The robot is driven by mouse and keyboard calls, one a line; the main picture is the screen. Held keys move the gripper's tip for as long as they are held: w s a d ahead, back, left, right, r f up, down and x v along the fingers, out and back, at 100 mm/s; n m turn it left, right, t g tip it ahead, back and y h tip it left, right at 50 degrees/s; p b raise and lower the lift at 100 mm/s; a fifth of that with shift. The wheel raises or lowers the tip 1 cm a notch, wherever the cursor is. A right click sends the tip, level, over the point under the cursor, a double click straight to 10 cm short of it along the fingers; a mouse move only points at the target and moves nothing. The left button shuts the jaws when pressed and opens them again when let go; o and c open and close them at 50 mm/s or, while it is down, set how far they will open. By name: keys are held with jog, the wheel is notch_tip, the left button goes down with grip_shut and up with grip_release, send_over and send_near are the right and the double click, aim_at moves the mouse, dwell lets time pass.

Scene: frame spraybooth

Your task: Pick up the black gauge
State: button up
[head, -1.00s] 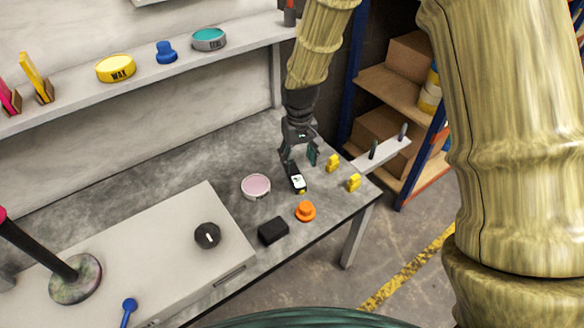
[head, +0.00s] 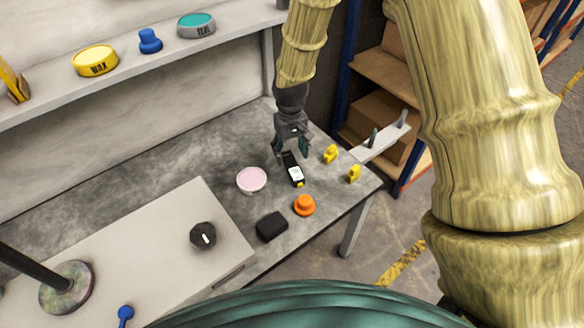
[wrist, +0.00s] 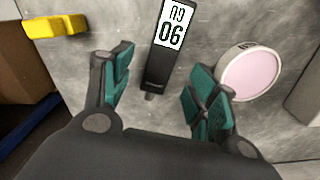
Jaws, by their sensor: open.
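The black gauge (head: 291,163) lies on the grey workbench, with a white label or display near one end and a yellow tip at that end. In the wrist view the gauge (wrist: 157,68) runs lengthwise between the fingers, and its white face bears dark digits. My gripper (head: 290,151) is open above the bench near the gauge's far end. Its teal-padded fingers (wrist: 160,82) stand to either side of the gauge's near end in the wrist view, with nothing held. The height gap is hard to tell.
A pink-topped round tin (head: 251,180) lies left of the gauge. An orange knob-like piece (head: 304,205) and a black block (head: 271,227) sit nearer. Two yellow pieces (head: 330,154) (head: 354,173) stand to the right. A shelf (head: 140,82) runs along the back.

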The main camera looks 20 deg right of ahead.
aim_at(291, 162)
notch_tip(291, 162, down, 5)
jog(key=shift+r+b, duration=0.15)
jog(key=shift+b, duration=0.15)
jog(key=c, duration=1.3)
jog(key=shift+r, duration=0.1)
